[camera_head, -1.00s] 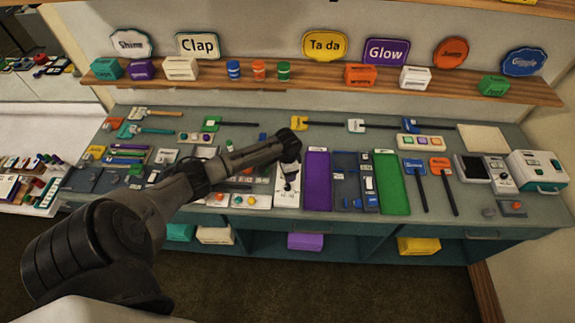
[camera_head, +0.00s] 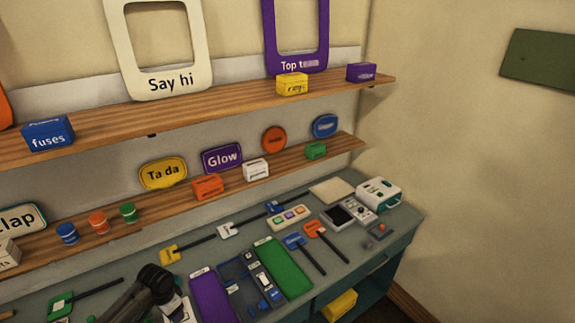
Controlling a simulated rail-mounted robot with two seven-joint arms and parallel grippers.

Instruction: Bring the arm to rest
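My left arm comes in from the bottom left, and its dark end, my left gripper (camera_head: 158,281), is over the left part of the grey-green bench (camera_head: 395,238). It is beside a white panel (camera_head: 183,309) and left of a purple mat (camera_head: 211,300). The fingers cannot be made out, so I cannot tell whether it is open or shut, and nothing is visibly held. My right gripper is not in view.
Right of the purple mat lie dark trays and a green mat (camera_head: 284,267). Blue and orange paddles (camera_head: 314,230), a button box (camera_head: 289,217) and a white case (camera_head: 376,194) are farther right. Two wooden shelves (camera_head: 215,112) with signs and boxes run above the bench.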

